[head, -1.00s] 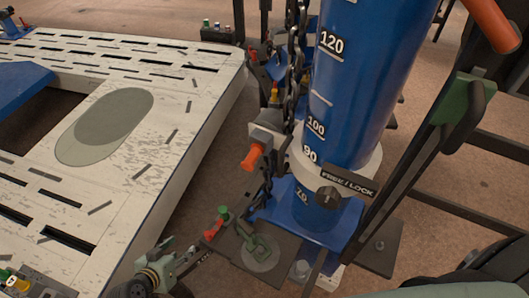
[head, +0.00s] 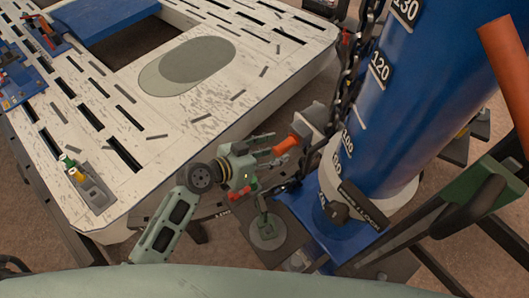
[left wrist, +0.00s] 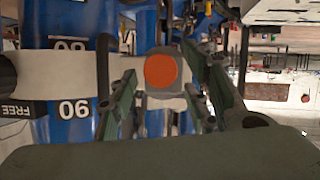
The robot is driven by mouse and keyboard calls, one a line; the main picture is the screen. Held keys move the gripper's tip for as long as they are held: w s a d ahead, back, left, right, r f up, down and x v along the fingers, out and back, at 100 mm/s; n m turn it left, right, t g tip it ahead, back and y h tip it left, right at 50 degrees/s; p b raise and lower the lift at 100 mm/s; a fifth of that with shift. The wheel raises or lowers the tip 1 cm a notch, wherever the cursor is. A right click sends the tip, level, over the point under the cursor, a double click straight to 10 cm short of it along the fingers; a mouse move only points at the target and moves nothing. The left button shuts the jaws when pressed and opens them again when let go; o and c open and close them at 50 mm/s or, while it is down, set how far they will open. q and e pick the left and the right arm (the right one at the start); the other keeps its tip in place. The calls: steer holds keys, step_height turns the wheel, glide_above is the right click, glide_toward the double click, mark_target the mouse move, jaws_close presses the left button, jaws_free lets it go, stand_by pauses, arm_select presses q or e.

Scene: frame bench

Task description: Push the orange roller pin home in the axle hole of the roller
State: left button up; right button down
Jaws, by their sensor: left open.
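The orange roller pin (head: 288,144) sticks out from a grey roller block (head: 312,121) on the side of the blue column. In the left wrist view the pin's round orange end (left wrist: 161,71) faces me, with the grey block (left wrist: 160,94) around and behind it. My left gripper (head: 273,150) is open, its fingers pointing at the pin and close to its outer end. In the left wrist view the pin end appears between the open fingers. Whether they touch it I cannot tell. The axle hole itself is hidden. My right gripper is out of view.
The blue column (head: 431,88) with scale marks stands right of the pin. A dark chain (head: 354,78) hangs beside it. The white slotted bench (head: 118,190) is at left.

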mark_target(284, 147)
arm_select(q)
steer(key=shift+x, duration=1.2)
steer(key=shift+w+d+f, duration=0.1)
steer(key=shift+d+f, duration=0.05)
steer(key=shift+d, duration=0.15)
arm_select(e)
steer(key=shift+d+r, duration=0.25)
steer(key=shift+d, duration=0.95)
arm_select(q)
steer(key=c, duration=0.4)
jaws_close()
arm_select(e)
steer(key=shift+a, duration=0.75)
